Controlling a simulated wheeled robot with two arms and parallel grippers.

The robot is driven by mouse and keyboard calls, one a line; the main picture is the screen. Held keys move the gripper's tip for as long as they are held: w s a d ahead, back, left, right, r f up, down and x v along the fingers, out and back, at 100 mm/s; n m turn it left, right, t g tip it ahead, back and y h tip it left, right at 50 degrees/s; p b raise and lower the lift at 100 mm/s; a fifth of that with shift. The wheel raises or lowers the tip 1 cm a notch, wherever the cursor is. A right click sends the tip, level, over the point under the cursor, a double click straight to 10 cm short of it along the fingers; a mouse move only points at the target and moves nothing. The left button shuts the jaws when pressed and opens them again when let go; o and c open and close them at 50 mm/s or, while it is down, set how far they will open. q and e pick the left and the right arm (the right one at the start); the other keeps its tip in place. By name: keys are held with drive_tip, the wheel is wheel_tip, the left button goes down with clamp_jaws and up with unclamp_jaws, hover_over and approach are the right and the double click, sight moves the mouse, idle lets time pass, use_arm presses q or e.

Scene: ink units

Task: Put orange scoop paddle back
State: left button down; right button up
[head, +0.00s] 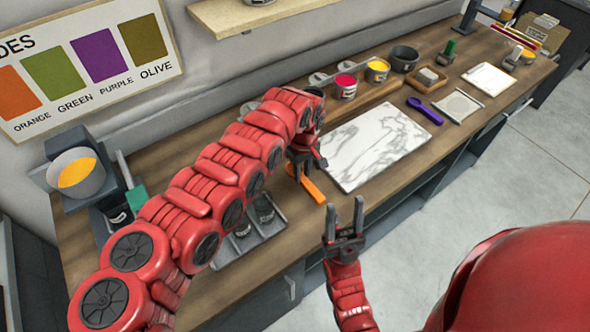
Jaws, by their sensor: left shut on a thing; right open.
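The orange scoop paddle (313,190) shows as a short orange piece below my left gripper (308,168), at the left edge of the marble slab. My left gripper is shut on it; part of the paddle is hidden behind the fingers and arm. I cannot tell whether the paddle touches the counter. My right gripper (345,218) is open and empty, with its fingers pointing up in front of the counter's front edge.
A white marble slab (375,145) lies mid-counter. A purple scoop (425,110) lies to its right. Ink cans, including a magenta one (345,85) and a yellow one (377,69), stand behind. A grey tray (232,252) with dark jars is at left, near an orange-filled pot (77,174).

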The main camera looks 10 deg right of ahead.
use_arm(q)
drive_tip(key=shift+w+a+f, duration=0.1)
drive_tip(key=shift+w+a, duration=0.6)
drive_tip(key=shift+w, duration=0.05)
drive_tip(key=shift+f+p, duration=0.35)
drive_tip(key=shift+w+a+f, duration=0.1)
drive_tip(key=shift+w+f, duration=0.05)
drive_tip(key=shift+f, duration=1.35)
drive_tip(key=c, duration=0.7)
unclamp_jaws()
drive_tip(key=shift+r, duration=0.1)
